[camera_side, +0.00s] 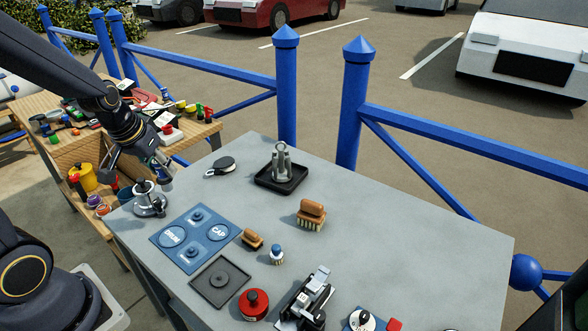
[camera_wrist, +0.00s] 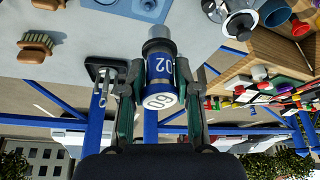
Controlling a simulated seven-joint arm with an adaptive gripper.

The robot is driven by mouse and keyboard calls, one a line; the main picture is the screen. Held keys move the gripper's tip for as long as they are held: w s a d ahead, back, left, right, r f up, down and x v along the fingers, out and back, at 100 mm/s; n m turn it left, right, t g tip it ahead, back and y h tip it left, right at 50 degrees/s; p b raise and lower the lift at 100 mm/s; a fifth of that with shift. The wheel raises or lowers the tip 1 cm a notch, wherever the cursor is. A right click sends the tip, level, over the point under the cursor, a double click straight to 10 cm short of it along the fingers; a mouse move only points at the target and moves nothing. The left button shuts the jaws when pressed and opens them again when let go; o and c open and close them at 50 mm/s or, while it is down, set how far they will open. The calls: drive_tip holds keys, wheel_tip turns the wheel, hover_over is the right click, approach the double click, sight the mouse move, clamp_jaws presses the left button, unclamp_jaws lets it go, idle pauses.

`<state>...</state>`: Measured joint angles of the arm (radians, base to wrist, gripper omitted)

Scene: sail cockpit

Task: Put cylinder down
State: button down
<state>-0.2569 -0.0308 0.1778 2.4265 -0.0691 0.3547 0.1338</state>
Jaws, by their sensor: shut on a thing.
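In the side view my gripper (camera_side: 146,162) is at the left end of the grey table (camera_side: 400,235), behind a round metal fitting (camera_side: 150,203). The cylinder shows there as a small grey and blue shape (camera_side: 163,173) at the fingertips, tilted and seemingly above the tabletop. Its exact height cannot be told.
A blue panel (camera_side: 217,252) with round markings lies near the fitting. A black pulley (camera_side: 221,166), a black tray (camera_side: 281,186) holding a metal part, brushes (camera_side: 311,216) and a red can (camera_side: 253,304) stand around. Blue railings (camera_side: 355,100) run behind.

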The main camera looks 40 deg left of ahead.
drive_tip(key=w+d+r+m+h, duration=0.25)
drive_tip(key=w+d+m, duration=0.55)
drive_tip(key=w+d, duration=0.7)
drive_tip(key=s+d+f+m+g+h, duration=0.1)
drive_tip(key=d+m, duration=0.2)
drive_tip(key=d, duration=0.7)
drive_tip(key=d+f+m+h, duration=0.1)
drive_tip(key=d+f+m, duration=0.1)
drive_tip(key=d, duration=0.9)
drive_tip(key=shift+h, duration=0.25)
drive_tip(key=w+d+f, duration=0.2)
drive_tip(key=w+f, duration=0.1)
drive_tip(key=w, duration=0.1)
drive_tip(key=w+d+f, duration=0.1)
drive_tip(key=w+f, duration=0.2)
drive_tip(key=w, duration=0.1)
drive_tip(key=w+d+f, duration=0.2)
drive_tip(key=w+f, duration=0.1)
drive_tip(key=w, duration=0.1)
drive_tip(key=shift+w+d+f, duration=0.15)
drive_tip(key=shift+d+f, duration=0.15)
drive_tip(key=shift+f, duration=0.1)
drive_tip(key=shift+w+f, duration=0.1)
drive_tip(key=shift+f, duration=1.5)
